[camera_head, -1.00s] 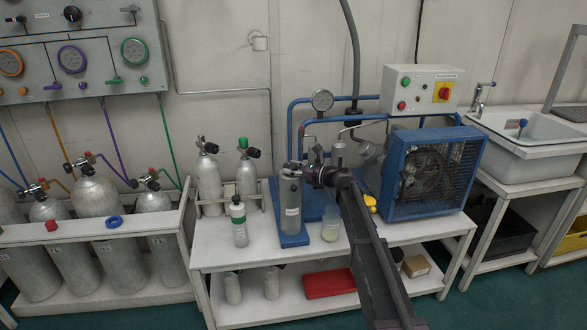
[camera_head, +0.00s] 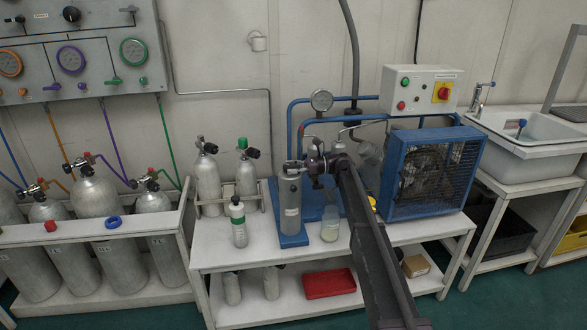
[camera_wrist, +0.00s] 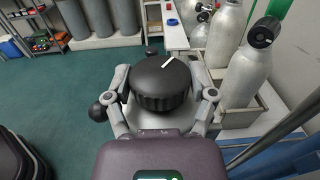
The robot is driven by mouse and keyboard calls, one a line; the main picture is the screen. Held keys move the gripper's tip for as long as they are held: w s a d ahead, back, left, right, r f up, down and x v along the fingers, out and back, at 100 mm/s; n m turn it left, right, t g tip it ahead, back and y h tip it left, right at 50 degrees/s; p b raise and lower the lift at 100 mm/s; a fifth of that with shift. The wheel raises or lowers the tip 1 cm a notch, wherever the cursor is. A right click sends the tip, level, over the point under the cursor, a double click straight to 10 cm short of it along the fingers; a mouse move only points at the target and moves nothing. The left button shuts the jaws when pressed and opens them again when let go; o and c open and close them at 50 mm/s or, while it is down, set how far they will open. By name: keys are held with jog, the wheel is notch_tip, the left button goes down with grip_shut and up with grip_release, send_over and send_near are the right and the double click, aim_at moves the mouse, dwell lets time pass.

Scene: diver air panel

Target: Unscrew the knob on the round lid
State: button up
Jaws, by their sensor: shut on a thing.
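A black ribbed knob (camera_wrist: 161,83) with a white mark on top fills the middle of the wrist view. The pale round lid (camera_wrist: 150,118) shows partly beneath it. My gripper (camera_wrist: 160,92) has one finger on each side of the knob and is shut on it. In the head view my gripper (camera_head: 304,167) is at the top of a grey upright cylinder (camera_head: 290,208) on the bench. There the knob and lid are mostly hidden by the gripper.
Two gas cylinders (camera_head: 208,178) stand in a rack behind left. A blue compressor cage (camera_head: 430,175) is at right. A gauge (camera_head: 322,100) and blue pipes rise behind.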

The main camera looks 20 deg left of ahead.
dwell(0.3)
jog(key=o, duration=1.1)
jog(key=shift+a+f, duration=0.1)
jog(key=shift+c, duration=0.2)
jog(key=shift+d, duration=0.2)
jog(key=v, duration=0.8)
jog(key=shift+a, duration=0.1)
jog(key=shift+c, duration=0.3)
